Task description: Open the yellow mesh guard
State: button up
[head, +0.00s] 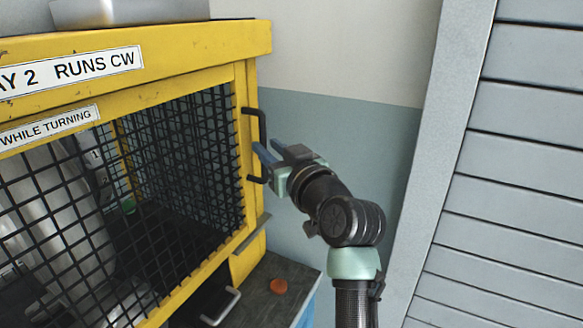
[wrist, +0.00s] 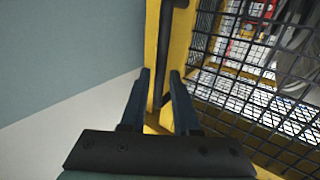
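The yellow mesh guard (head: 238,130) has a yellow frame with black wire mesh and looks shut. Its black upright bar handle (head: 262,118) is on the right edge of the frame. My gripper (head: 267,146) is at the handle's height, its blue fingers pointing left at the bar. In the wrist view the two fingers (wrist: 160,73) are apart, with the black handle (wrist: 167,40) showing between their tips. The guard's mesh (wrist: 245,95) fills the right of that view. Whether a finger touches the bar, I cannot tell.
A grey metal housing (head: 65,215) stands behind the mesh. Below the guard are a grey pull handle (head: 221,307) and an orange cap (head: 279,286) on the dark bench top (head: 262,305). A grey slatted panel (head: 510,200) stands at the right.

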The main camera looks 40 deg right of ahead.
jog(key=v, duration=1)
jog(key=shift+b, duration=0.3)
jog(key=shift+f, duration=0.1)
